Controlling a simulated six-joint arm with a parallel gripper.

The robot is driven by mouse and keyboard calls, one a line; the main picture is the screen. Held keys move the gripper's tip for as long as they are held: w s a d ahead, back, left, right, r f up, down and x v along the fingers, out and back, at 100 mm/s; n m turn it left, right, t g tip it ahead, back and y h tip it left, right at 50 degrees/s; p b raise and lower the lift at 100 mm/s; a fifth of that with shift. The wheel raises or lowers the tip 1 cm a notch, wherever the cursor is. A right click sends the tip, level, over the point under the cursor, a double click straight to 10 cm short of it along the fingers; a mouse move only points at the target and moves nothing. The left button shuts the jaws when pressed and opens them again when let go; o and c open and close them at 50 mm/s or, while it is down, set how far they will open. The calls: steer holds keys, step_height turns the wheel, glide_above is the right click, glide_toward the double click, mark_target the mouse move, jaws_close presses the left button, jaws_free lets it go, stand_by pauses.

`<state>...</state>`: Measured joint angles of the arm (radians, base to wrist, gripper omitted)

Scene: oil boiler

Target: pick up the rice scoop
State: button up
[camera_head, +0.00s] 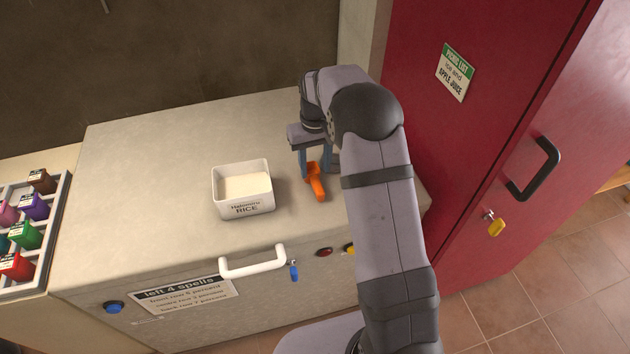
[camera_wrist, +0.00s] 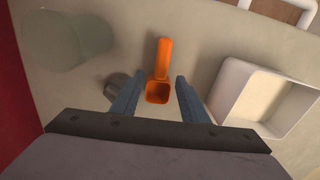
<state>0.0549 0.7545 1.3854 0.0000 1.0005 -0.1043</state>
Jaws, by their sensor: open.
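The orange rice scoop (camera_head: 316,184) lies on the pale counter top, just right of the rice box. My gripper (camera_head: 316,172) is over it, pointing down, with its blue fingers apart. In the wrist view the scoop (camera_wrist: 160,72) shows its square cup between the two fingertips of my gripper (camera_wrist: 156,88), and its handle points away from the gripper. Gaps show between the cup and both fingers. I cannot tell how far the fingertips are above the counter.
A white rice box (camera_head: 243,203) stands left of the scoop; it also shows in the wrist view (camera_wrist: 232,92), close to the right finger. A tall red cabinet (camera_head: 425,110) rises right of the counter (camera_head: 150,190). In the wrist view a grey cylinder (camera_wrist: 68,42) stands left.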

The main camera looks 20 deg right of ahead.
mark_target(315, 178)
steer(key=shift+s+a+f+p, duration=0.1)
steer(key=shift+f+p, duration=0.55)
steer(key=shift+f, duration=0.65)
steer(key=shift+s+f+p, duration=0.1)
steer(key=shift+f+p, duration=0.5)
steer(key=shift+f, duration=0.7)
jaws_close()
